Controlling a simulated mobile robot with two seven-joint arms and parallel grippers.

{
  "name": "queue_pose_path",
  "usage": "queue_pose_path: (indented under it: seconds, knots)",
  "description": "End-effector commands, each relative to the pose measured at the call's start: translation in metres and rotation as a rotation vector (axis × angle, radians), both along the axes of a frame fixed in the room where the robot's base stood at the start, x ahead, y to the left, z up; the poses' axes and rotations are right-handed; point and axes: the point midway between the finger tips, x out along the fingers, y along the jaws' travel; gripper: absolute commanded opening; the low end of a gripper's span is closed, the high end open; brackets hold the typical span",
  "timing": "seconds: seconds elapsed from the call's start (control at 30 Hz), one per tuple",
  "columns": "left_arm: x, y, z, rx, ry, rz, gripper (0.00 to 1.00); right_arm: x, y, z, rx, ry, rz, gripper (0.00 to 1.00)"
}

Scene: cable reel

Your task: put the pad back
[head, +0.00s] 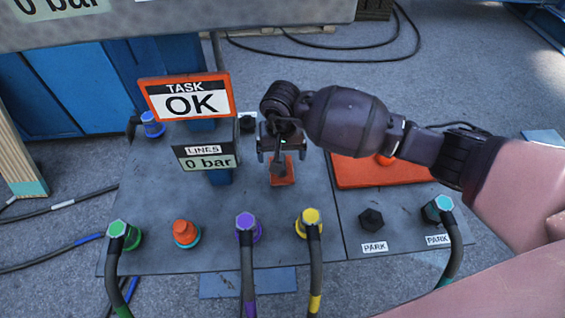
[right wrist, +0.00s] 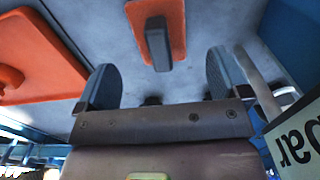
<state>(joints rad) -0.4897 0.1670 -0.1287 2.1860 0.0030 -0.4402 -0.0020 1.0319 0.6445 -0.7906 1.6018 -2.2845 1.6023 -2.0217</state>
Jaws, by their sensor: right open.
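A small orange pad (head: 284,179) with a dark upright block (head: 279,166) lies on the grey panel. My right gripper (head: 282,152) is open and empty just above it, its fingers pointing down. In the right wrist view the pad (right wrist: 177,15) and its block (right wrist: 158,45) show ahead of the open fingers (right wrist: 160,84), with the block between their lines and apart from both. A larger orange plate (head: 352,174) lies to the right, partly hidden behind my right arm. I cannot tell for sure which is the task's pad. My left gripper is out of view.
Signs reading "TASK OK" (head: 187,98) and "LINES 0 bar" (head: 206,159) stand left of the gripper. Capped cable plugs in green (head: 118,229), purple (head: 246,222), yellow (head: 311,216) and teal (head: 438,207) line the front. An orange cap (head: 184,232) sits among them.

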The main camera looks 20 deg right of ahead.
Motion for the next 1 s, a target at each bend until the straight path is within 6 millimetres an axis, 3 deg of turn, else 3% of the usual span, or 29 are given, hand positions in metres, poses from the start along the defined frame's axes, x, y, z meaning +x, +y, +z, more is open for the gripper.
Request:
queue_pose_path:
  seconds: [0.03,0.1,0.33,1.0]
  knots:
    - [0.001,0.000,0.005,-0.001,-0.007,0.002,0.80,0.002,0.000,0.017,-0.001,-0.010,0.001,0.94]
    - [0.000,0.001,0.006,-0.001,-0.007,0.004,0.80,0.002,-0.001,0.028,-0.002,-0.008,0.000,0.94]
    - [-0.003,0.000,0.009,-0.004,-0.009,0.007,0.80,0.001,0.000,0.054,-0.002,-0.004,-0.001,0.94]
    - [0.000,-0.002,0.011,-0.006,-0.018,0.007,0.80,0.000,0.000,0.059,-0.001,0.002,0.000,0.94]
